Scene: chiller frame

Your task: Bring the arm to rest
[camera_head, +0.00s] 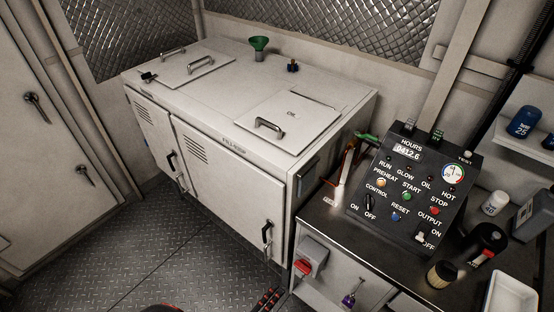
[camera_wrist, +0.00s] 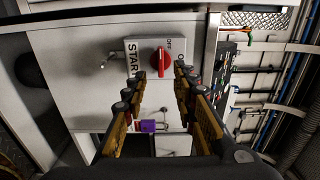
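My gripper (camera_wrist: 161,82) shows in the wrist view with its two fingers spread apart and nothing between the tips. Its yellow-brown finger pads point toward a white panel with a red rotary switch (camera_wrist: 162,60), marked OFF and START. The switch appears between and just beyond the fingertips; I cannot tell the exact gap. In the head view the red switch (camera_head: 305,267) sits on a grey box under the bench's front edge. I cannot make out my gripper clearly in the head view.
A purple padlock (camera_wrist: 148,126) hangs near the switch; it also shows in the head view (camera_head: 348,300). The control panel (camera_head: 415,190) stands on the bench, with bottles to its right. A white cabinet (camera_head: 225,190) stands left.

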